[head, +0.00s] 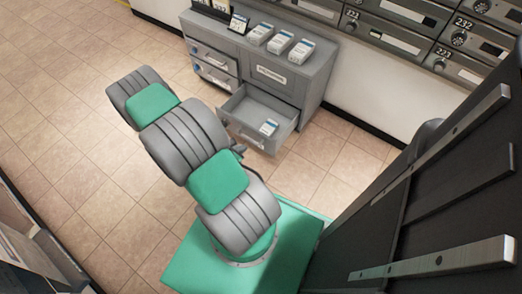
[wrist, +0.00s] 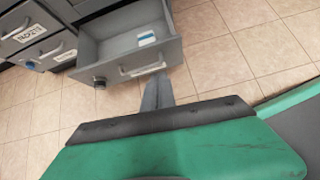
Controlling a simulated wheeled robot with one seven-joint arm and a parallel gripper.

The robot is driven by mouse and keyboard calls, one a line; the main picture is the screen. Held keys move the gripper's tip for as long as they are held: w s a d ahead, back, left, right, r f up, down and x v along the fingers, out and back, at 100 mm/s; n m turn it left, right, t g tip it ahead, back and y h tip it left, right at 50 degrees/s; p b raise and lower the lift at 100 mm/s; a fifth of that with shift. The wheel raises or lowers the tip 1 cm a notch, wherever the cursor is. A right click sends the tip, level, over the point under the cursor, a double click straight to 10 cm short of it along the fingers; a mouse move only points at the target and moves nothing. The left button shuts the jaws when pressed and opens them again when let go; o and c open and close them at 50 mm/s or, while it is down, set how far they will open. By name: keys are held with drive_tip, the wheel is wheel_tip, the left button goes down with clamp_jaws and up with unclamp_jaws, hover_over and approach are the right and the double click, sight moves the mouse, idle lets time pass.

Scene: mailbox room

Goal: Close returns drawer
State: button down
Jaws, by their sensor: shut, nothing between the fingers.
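The grey open drawer (head: 284,122) is pulled out from the lower right of the grey cabinet in the head view. A small white and blue box (head: 268,127) lies inside it. The same drawer (wrist: 180,52) fills the top middle of the wrist view, with a handle and a pale label on its front; I cannot read the label. My gripper (wrist: 157,82) is shut and empty, its fingers pointing at the drawer front just below the handle. I cannot tell whether they touch it. In the head view my arm mostly hides the gripper.
The cabinet (head: 312,85) carries several white and blue boxes (head: 281,43) on top. Other drawers (head: 213,60) at its left are shut. Mailboxes (head: 395,37) line the wall at the upper right. Tiled floor (head: 60,130) is clear at the left.

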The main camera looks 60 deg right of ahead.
drive_tip(key=s+f+n, duration=0.1)
drive_tip(key=f, duration=0.1)
drive_tip(key=b, duration=0.5)
approach(265, 138)
drive_tip(key=x, duration=0.5)
drive_tip(key=shift+f, duration=0.45)
drive_tip(key=shift+d+r, duration=0.1)
drive_tip(key=shift+d, duration=0.2)
